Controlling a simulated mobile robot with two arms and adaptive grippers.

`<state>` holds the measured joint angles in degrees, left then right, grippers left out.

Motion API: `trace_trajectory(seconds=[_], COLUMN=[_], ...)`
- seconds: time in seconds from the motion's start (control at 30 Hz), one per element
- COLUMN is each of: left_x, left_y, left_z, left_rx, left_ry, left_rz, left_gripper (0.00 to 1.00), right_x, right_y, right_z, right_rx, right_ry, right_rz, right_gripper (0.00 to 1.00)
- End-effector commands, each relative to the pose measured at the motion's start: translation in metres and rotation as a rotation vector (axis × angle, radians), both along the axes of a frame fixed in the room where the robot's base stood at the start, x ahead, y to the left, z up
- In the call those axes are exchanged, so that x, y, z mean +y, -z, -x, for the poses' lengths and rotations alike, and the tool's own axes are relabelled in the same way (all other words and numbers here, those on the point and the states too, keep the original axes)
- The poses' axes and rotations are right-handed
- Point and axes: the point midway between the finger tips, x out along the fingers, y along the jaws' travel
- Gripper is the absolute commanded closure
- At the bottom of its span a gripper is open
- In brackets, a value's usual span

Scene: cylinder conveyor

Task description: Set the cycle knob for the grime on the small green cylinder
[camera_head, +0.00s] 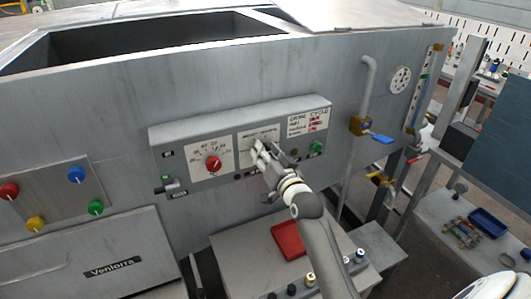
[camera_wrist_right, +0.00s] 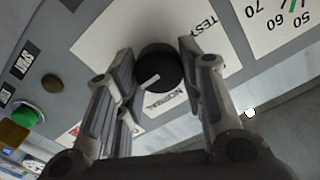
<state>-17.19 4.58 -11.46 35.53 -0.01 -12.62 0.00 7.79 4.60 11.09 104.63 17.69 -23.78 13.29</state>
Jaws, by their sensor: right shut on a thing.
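The cycle knob (camera_wrist_right: 158,68) is black with a white pointer mark, on a white dial plate (camera_head: 258,136) whose words "TEST" and "NORMAL" show in the right wrist view. My right gripper (camera_head: 262,152) is at this knob, and in the right wrist view its fingers (camera_wrist_right: 150,85) are on both sides of it, shut on it. Which label the pointer meets I cannot tell. A grime and cycle chart (camera_head: 308,124) is on the panel to the right; its lines are too small to read. I cannot make out the small green cylinder. My left gripper is not in view.
A red dial knob (camera_head: 213,162) is left of the gripper, and a green button (camera_head: 317,147) is to its right. A blue-handled valve (camera_head: 381,138) and pipe stand further right. A red tray (camera_head: 288,241) lies below. A side bench (camera_head: 460,237) holds several small parts.

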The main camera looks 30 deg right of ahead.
Motion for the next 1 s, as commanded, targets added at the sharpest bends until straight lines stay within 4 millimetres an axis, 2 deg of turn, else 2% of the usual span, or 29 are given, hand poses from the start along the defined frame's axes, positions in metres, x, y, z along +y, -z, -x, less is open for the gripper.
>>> trace_trajectory(seconds=[0.2, 0.23, 0.4, 0.77, 0.87, 1.0], left_x=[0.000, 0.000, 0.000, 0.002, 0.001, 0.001], left_y=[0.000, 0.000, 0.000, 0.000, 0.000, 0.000], left_z=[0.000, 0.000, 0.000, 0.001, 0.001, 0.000], left_rx=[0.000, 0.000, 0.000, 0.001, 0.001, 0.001], left_ry=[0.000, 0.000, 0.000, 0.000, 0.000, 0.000], left_rz=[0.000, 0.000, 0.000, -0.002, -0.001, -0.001], left_gripper=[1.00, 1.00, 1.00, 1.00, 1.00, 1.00], right_x=[0.001, 0.001, 0.001, 0.000, 0.001, 0.003], right_y=[0.003, 0.003, 0.002, 0.001, 0.002, 0.002], right_z=[0.000, 0.000, 0.000, 0.003, 0.011, 0.033], right_rx=[0.006, 0.006, 0.005, 0.001, 0.002, 0.003], right_ry=[-0.002, -0.002, -0.001, 0.000, 0.000, 0.000], right_rz=[-0.004, -0.004, -0.002, 0.000, 0.000, 0.001], right_gripper=[0.88, 0.62, 0.42, 0.42, 0.42, 0.42])
